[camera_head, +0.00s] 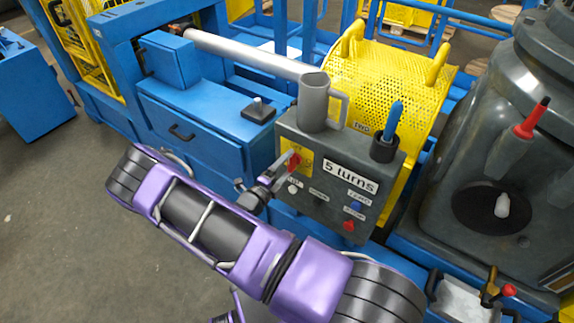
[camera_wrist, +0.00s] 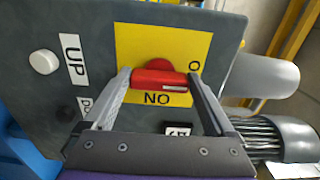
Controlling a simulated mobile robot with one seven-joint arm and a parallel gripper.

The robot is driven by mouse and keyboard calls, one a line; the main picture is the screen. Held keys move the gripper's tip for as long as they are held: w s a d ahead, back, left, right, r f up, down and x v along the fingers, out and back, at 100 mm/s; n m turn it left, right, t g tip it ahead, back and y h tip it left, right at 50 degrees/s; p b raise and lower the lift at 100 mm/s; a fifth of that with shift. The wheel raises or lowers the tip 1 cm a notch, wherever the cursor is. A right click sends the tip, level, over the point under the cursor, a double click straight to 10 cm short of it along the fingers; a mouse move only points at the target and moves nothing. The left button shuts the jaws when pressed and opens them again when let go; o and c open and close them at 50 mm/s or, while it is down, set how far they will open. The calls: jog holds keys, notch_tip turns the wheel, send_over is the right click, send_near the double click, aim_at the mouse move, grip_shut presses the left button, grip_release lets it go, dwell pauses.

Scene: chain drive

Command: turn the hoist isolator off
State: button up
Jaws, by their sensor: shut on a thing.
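The hoist isolator is a red handle (camera_head: 294,161) on a yellow plate on the front of a grey control box (camera_head: 322,206). In the wrist view the red handle (camera_wrist: 158,78) lies level across the yellow plate (camera_wrist: 135,44), with a small white mark near its right end. Letters reading "NO" show just below it, and an "O" shows at the plate's right edge; the rest of that label is hidden. My gripper (camera_head: 283,167) reaches the handle from the lower left. In the wrist view my gripper (camera_wrist: 160,82) is shut on the handle, one finger at each end.
A white button (camera_wrist: 43,62) marked "UP" is beside the plate. Blue (camera_head: 356,206) and red (camera_head: 348,226) buttons sit lower right on the box. A yellow mesh guard (camera_head: 385,75) is behind.

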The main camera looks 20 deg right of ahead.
dwell(0.3)
jog(key=o, duration=1.1)
jog(key=shift+c, duration=0.2)
jog(key=shift+s+a, duration=0.1)
jog(key=v, duration=1.7)
jog(key=shift+a, duration=0.1)
